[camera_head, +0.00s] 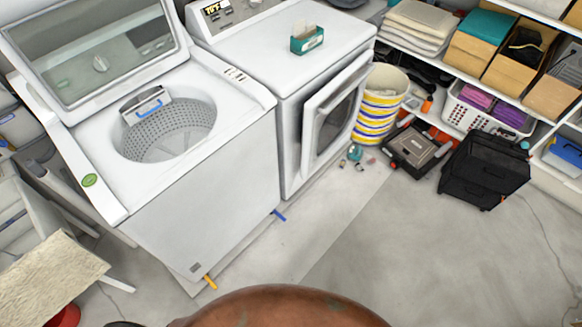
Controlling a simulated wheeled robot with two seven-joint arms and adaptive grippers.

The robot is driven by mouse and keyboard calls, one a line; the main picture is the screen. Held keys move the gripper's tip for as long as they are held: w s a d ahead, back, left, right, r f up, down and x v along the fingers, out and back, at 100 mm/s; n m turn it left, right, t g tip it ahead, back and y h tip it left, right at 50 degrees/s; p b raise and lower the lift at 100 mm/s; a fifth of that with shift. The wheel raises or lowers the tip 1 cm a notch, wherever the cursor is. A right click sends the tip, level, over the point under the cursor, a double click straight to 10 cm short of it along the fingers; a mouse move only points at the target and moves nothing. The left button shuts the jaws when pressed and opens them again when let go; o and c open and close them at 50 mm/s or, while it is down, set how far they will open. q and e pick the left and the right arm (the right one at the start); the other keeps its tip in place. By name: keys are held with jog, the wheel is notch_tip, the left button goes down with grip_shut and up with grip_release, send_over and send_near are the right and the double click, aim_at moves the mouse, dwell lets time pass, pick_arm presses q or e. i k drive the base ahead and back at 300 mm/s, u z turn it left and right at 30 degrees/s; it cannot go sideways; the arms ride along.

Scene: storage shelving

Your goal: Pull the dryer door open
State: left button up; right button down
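The white dryer (278,48) stands upper middle in the head view, to the right of the washer. Its door (335,112) is on the front face, with a white frame and a dark window. The door stands out from the front; I cannot tell whether it is fully closed or slightly ajar. Neither of my grippers is in view, and nothing visible touches the door.
The top-loading washer (205,190) has its lid raised. A striped basket (380,105) stands close by the dryer's right side. A toolbox (416,146) and black drawer unit (486,170) stand farther right. Open floor (400,250) lies in front. An unclear brown rounded surface (280,308) fills the bottom edge.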

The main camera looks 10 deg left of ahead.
aim_at(330, 115)
jog(key=u, duration=0.75)
jog(key=i, duration=0.75)
jog(key=u, duration=0.45)
